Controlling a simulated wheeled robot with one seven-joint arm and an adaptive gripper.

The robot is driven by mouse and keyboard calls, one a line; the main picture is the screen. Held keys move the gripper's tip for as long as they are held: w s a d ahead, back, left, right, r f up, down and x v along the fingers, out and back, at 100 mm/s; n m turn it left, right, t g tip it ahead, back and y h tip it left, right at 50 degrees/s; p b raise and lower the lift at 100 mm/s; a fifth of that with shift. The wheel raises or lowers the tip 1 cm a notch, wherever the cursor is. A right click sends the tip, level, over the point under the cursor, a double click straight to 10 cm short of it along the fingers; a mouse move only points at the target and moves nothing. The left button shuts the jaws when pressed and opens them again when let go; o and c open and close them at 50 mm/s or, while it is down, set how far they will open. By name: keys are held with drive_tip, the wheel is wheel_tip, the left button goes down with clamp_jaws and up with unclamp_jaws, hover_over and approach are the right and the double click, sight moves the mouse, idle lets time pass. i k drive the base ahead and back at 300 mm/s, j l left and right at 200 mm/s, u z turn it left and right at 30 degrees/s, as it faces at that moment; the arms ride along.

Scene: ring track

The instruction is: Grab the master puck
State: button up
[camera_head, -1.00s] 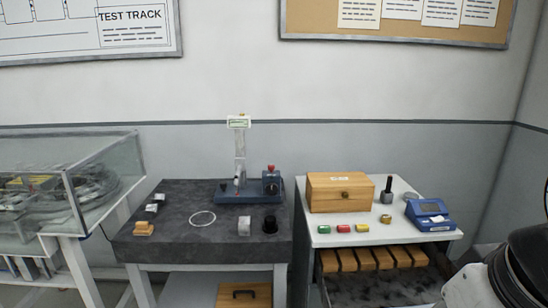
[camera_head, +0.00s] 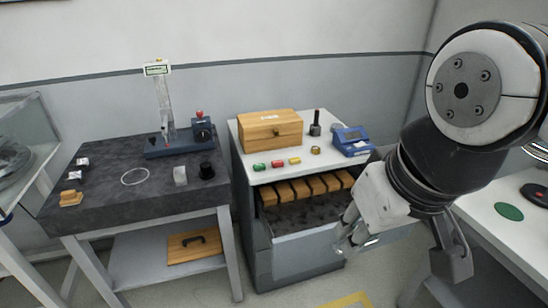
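No piece is readably marked as the master puck. A short black cylinder (camera_head: 207,171) stands on the dark stone table, right of a silver block (camera_head: 180,176). A small brass-coloured round piece (camera_head: 315,150) lies on the white cabinet top. A closed wooden box (camera_head: 270,131) with a white label and a knob stands behind several small coloured pieces; its inside is hidden. My gripper (camera_head: 348,240) hangs in front of the cabinet's right side, below its top and apart from all these pieces. Its fingers are too small and pale to tell whether they are open.
A measuring stand (camera_head: 165,138) is on the stone table (camera_head: 100,207). The cabinet's open drawer (camera_head: 300,245) holds several wooden blocks. A blue device (camera_head: 351,141) and dark-handled tool (camera_head: 315,124) are on the cabinet. Another white table (camera_head: 490,235) with a green disc (camera_head: 509,212) stands right.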

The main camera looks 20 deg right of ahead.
sight(315, 150)
drive_tip(key=i+j+z, duration=0.3)
drive_tip(key=i+j, duration=0.25)
drive_tip(key=i, duration=0.2)
drive_tip(key=i+j+z, duration=0.3)
drive_tip(key=i+j, duration=0.4)
